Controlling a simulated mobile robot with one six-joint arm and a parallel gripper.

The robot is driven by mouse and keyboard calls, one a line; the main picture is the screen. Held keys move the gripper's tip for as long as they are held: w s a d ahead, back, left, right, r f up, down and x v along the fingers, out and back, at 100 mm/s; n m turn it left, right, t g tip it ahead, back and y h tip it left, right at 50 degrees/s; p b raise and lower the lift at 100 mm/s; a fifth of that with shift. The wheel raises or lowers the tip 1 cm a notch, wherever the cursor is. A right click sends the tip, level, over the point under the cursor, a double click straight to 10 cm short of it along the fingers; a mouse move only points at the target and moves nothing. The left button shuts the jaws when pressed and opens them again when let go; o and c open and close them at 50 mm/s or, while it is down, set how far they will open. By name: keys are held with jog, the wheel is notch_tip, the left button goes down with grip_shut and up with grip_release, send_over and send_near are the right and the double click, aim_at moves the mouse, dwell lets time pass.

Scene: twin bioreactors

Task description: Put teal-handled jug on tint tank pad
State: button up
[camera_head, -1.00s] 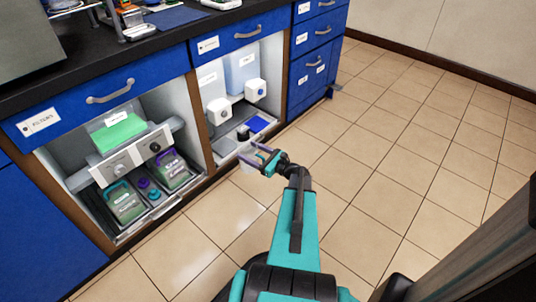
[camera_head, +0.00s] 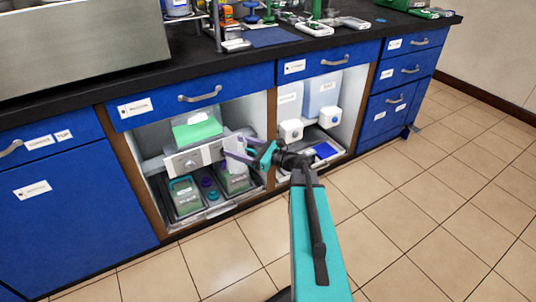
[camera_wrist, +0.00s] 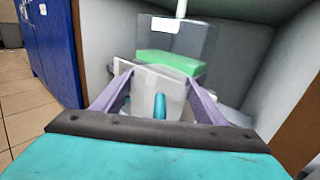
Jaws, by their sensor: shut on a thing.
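My gripper (camera_head: 236,153) is shut on a pale translucent jug (camera_head: 239,144), held in front of the left open bay. In the wrist view the jug (camera_wrist: 183,98) sits between the two purple fingers, with its teal handle (camera_wrist: 159,106) towards me. Behind it is a clear tank with green contents (camera_wrist: 168,64), which also shows in the head view (camera_head: 197,128). A white control panel (camera_head: 190,161) sits below that tank, partly hidden by the gripper.
A brown post (camera_head: 271,132) divides the bays. White-fronted tanks (camera_head: 291,130) are in the right bay. The tiled floor (camera_head: 430,220) is clear.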

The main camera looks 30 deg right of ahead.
jog(key=s+a+r+n+g+y, duration=0.2)
jog(key=a+r, duration=0.4)
jog(key=a, duration=0.5)
jog(key=s+a+r+n+g+y, duration=0.2)
jog(key=a+r, duration=0.4)
jog(key=a, duration=0.6)
jog(key=shift+a+r+g+y, duration=0.15)
jog(key=shift+g+y, duration=0.15)
jog(key=shift+y, duration=0.2)
